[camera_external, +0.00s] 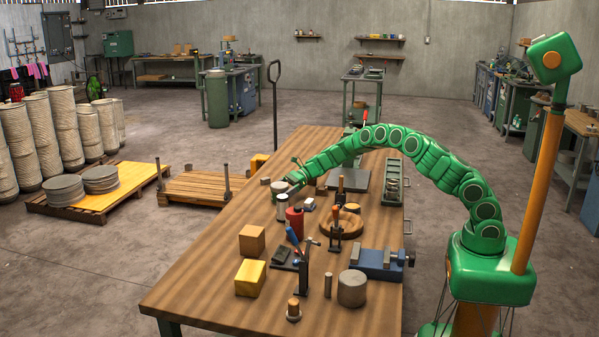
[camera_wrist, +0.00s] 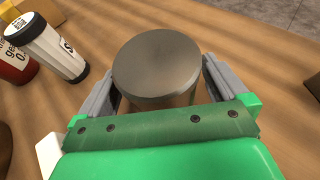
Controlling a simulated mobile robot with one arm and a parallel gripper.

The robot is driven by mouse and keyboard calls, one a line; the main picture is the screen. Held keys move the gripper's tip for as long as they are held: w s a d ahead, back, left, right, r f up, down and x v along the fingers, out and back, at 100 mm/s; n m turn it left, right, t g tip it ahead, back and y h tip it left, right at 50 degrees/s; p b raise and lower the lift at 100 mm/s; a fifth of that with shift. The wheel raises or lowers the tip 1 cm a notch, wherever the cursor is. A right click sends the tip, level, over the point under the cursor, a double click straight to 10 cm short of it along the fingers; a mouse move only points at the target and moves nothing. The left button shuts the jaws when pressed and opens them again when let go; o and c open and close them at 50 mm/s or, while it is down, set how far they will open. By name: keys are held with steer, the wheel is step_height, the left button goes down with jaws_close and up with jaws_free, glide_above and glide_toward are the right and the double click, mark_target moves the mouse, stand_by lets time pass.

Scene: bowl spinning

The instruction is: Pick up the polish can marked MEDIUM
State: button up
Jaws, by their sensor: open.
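A round can with a plain grey lid (camera_wrist: 157,65) stands between the fingers of my open gripper (camera_wrist: 158,85) in the wrist view. No marking shows on it, so I cannot tell whether it is the MEDIUM one. Contact with the fingers is unclear. In the external view my gripper (camera_external: 287,186) is low at the table's left side, by a small can (camera_external: 278,188). A white and black can (camera_wrist: 50,50) with a partly visible letter S lies to the left in the wrist view, beside a red can (camera_wrist: 12,62) with partly visible lettering.
The wooden table (camera_external: 205,277) also holds a red can (camera_external: 295,223), a wooden block (camera_external: 252,240), a yellow block (camera_external: 250,278), a round wooden dish (camera_external: 342,226) and a blue vise (camera_external: 380,262). Bare wood shows at the table's near left and far edge.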

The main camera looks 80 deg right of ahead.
mark_target(279, 185)
steer(key=shift+w+a+f, duration=0.3)
steer(key=shift+w+a, duration=0.05)
steer(key=c, duration=1)
steer(key=shift+r, duration=0.1)
steer(key=shift+c, duration=0.2)
step_height(279, 185, up, 3)
steer(key=shift+r, duration=0.15)
steer(key=s+a+r, duration=0.2)
steer(key=s+r, duration=0.7)
steer(key=s, duration=0.4)
steer(key=shift+s+a+r, duration=0.25)
steer(key=shift+s+r, duration=0.1)
steer(key=shift+s, duration=0.05)
